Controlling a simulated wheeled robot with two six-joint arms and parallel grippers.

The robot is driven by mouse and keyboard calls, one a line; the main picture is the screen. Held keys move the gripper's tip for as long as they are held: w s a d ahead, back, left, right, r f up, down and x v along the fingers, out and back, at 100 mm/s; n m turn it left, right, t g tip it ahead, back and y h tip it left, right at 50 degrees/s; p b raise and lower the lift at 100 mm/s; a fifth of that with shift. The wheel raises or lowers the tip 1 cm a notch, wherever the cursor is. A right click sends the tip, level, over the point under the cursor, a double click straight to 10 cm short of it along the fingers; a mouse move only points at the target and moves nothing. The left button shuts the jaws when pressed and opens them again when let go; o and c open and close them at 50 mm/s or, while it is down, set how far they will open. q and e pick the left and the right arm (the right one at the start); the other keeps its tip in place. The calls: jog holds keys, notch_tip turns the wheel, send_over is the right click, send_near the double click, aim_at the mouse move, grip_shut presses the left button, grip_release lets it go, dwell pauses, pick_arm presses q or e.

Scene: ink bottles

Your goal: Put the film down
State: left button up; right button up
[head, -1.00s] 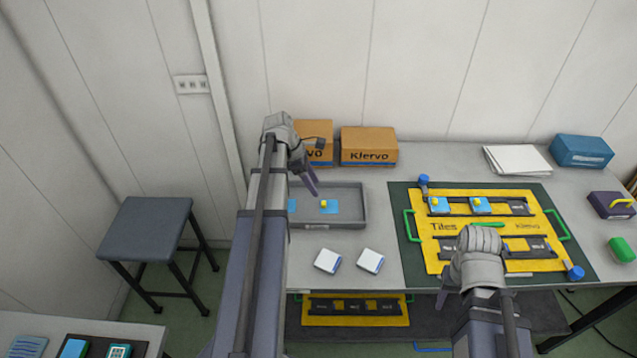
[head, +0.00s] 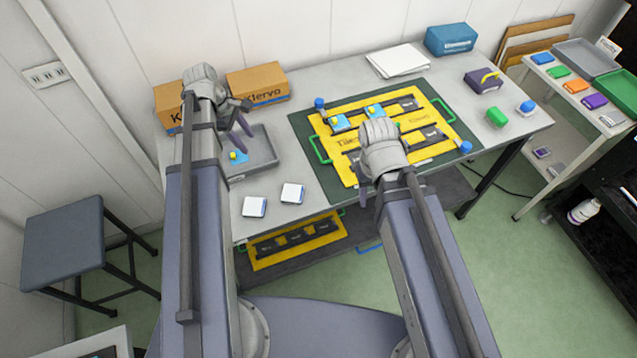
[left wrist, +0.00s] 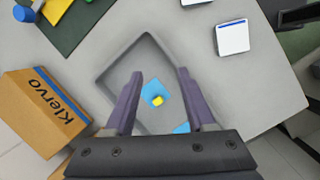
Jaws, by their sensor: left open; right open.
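A blue film piece with a yellow tab (head: 238,157) lies in the grey tray (head: 262,169) on the table. The left wrist view shows this film (left wrist: 153,89) flat on the tray floor. Part of another blue piece (left wrist: 182,128) shows at the tray's near side there. My left gripper (head: 243,133) is open and empty above the tray, with the film between its fingers in the wrist picture but apart from them. My right gripper (head: 366,190) is over the near part of the yellow Tiles frame (head: 330,143); its fingers are mostly hidden.
Two blue-and-white blocks (head: 273,201) stand before the tray. Cardboard Klervo boxes (head: 257,83) stand behind it. The yellow frame, on a dark green mat (head: 305,134), holds two blue tiles with yellow tabs. White sheets (head: 398,61) lie at the back.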

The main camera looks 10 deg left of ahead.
pick_arm(q)
jog(key=s+d+m+y, duration=0.1)
jog(key=s+d+m, duration=0.3)
jog(key=d+m, duration=0.3)
jog(key=s+d+m+y, duration=0.1)
jog(key=s+d+m, duration=0.3)
jog(key=d+m, duration=0.3)
jog(key=s+d+m+g+y, duration=0.1)
jog(key=s+d+m+y, duration=0.1)
jog(key=s+d+m, duration=0.2)
jog(key=d+m, duration=0.3)
jog(key=d, duration=0.3)
jog(key=shift+s+d+f, duration=0.25)
jog(key=shift+s+f, duration=0.1)
jog(key=shift+a, duration=0.1)
pick_arm(e)
jog(key=shift+a, duration=0.1)
